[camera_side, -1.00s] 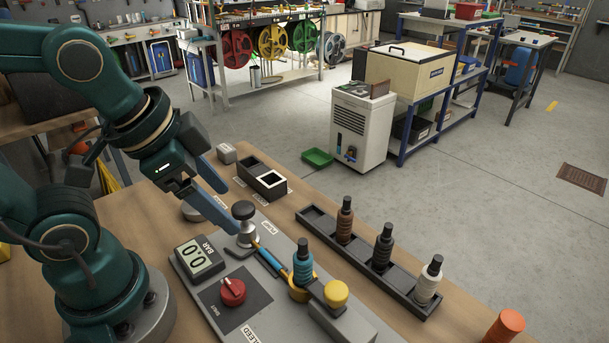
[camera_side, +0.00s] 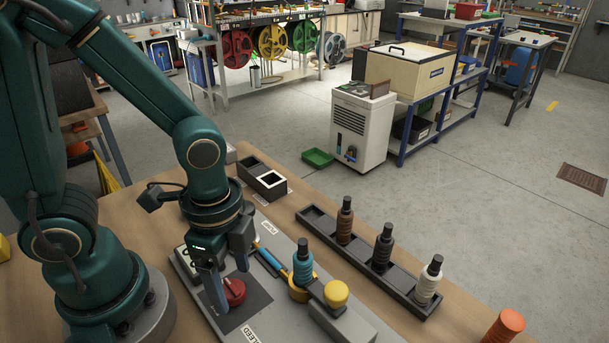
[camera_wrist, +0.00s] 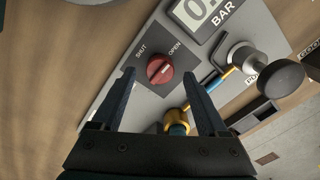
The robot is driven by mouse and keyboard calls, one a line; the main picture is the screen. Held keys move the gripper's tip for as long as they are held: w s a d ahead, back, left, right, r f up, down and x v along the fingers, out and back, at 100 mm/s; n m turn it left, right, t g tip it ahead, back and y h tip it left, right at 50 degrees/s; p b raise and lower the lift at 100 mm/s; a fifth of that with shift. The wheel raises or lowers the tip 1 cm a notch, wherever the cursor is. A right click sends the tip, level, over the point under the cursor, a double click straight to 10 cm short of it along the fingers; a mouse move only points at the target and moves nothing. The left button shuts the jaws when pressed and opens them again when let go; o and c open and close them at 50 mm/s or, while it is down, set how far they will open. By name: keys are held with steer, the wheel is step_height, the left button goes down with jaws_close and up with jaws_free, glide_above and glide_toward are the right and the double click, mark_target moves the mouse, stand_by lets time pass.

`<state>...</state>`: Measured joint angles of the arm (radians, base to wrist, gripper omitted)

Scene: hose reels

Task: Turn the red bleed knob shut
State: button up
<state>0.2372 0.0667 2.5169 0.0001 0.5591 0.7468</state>
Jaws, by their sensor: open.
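The red bleed knob (camera_side: 235,291) sits on a dark square plate on the grey panel. In the wrist view the knob (camera_wrist: 159,70) shows between words SHUT and OPEN on its plate (camera_wrist: 150,48), and its pale pointer mark leans toward OPEN. My gripper (camera_side: 229,288) points down over the knob, with a finger at its left in the side view. In the wrist view my gripper (camera_wrist: 158,73) is open, its fingertips on either side of the knob with gaps. Whether the tips are level with the knob I cannot tell.
A BAR display (camera_wrist: 213,14) and black-topped plunger (camera_wrist: 279,76) stand on the panel. A teal-bodied fitting (camera_side: 303,262) in a yellow collar and a yellow ball knob (camera_side: 336,293) are right of the red knob. A black rack (camera_side: 372,262) holds several bottle-like fittings.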

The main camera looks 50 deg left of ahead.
steer(key=shift+f, duration=0.7)
jaws_close()
